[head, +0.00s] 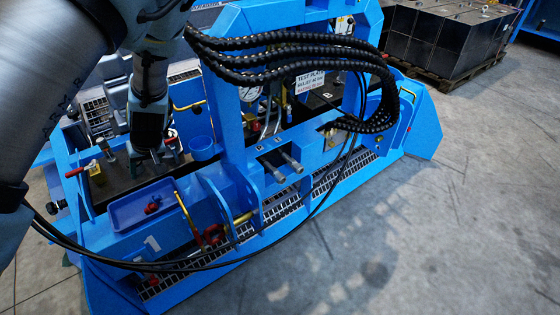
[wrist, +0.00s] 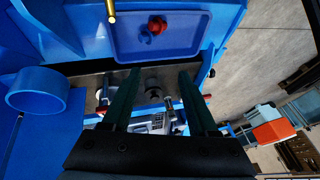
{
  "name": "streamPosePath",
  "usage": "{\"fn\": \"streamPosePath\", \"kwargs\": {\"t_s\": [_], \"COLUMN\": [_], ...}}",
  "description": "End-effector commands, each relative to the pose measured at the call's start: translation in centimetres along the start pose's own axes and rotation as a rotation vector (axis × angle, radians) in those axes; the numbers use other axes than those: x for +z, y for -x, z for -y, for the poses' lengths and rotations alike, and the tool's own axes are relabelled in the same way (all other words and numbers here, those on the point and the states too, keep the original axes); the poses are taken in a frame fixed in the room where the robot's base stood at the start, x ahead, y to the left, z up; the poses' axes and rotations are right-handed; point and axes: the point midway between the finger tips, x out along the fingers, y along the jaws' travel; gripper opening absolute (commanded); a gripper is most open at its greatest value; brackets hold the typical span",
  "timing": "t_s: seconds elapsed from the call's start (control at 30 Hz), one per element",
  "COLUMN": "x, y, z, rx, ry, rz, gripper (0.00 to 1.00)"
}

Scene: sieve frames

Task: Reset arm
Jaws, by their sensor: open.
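My gripper (head: 152,158) points down over the left part of a blue test rig in the head view, low above its dark top plate (head: 115,187). In the wrist view the two dark fingers of my gripper (wrist: 160,74) stand apart with a clear gap. I see nothing held between them. Beyond the gap lie a dark plate with a round knob (wrist: 153,94) and small metal fittings. Whether the fingertips touch any of these I cannot tell. My arm comes in from the upper left and hides part of the rig.
A blue tray (head: 125,213) with a red part (head: 152,207) lies in front of my gripper; a blue cup (head: 202,148) is to its right. Thick black hoses (head: 290,62) arch over the rig. Thin black cables cross its front. Open floor (head: 420,235) lies right.

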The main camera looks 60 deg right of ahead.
Motion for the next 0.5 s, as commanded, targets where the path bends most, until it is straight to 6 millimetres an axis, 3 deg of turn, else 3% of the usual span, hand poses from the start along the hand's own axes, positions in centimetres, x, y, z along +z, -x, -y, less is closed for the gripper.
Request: {"fn": "streamPosePath", "kwargs": {"t_s": [0.33, 0.43, 0.5], "x": [-0.1, -0.1, 0.1], "y": [0.0, 0.3, 0.7], "z": [0.6, 2.8, 5.2], "rx": [0.001, 0.008, 0.018], "ry": [0.011, 0.045, 0.084], "rz": [0.009, 0.047, 0.091], "gripper": [0.6, 0.6, 0.6]}}
